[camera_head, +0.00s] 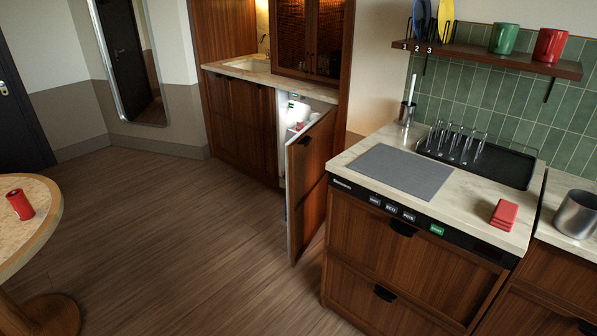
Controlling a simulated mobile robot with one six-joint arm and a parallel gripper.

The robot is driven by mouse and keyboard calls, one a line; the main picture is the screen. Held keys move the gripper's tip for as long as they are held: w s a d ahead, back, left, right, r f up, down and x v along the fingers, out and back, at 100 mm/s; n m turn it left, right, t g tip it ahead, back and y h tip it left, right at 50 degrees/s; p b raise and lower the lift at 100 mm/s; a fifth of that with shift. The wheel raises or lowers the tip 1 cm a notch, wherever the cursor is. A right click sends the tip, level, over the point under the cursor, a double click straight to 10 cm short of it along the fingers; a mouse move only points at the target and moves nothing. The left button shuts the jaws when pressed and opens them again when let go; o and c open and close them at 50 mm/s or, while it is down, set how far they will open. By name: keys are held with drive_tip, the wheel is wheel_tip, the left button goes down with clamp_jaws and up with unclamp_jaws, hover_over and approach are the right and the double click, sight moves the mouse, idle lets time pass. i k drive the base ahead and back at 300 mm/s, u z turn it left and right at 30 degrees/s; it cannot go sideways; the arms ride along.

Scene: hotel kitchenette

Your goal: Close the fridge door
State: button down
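The fridge door (309,190) is a wooden panel with a pale inner edge, and it stands open, swung out from the cabinet over the floor. A dark handle (305,141) sits near its top. The lit white fridge interior (291,122) shows in the gap to the left of the door, with pale and red items inside that are too small to make out. Most of the interior is hidden behind the door. My gripper is not in view.
Open wood floor (170,240) lies in front of and left of the door. A counter unit (405,255) with drawers stands close to the door's right. A round table (40,215) with a red can (19,204) is at the left edge.

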sight(307, 153)
drive_tip(key=u, duration=0.25)
drive_tip(key=i, duration=0.7)
drive_tip(key=u, duration=0.9)
drive_tip(key=i, duration=1)
drive_tip(key=u, duration=0.3)
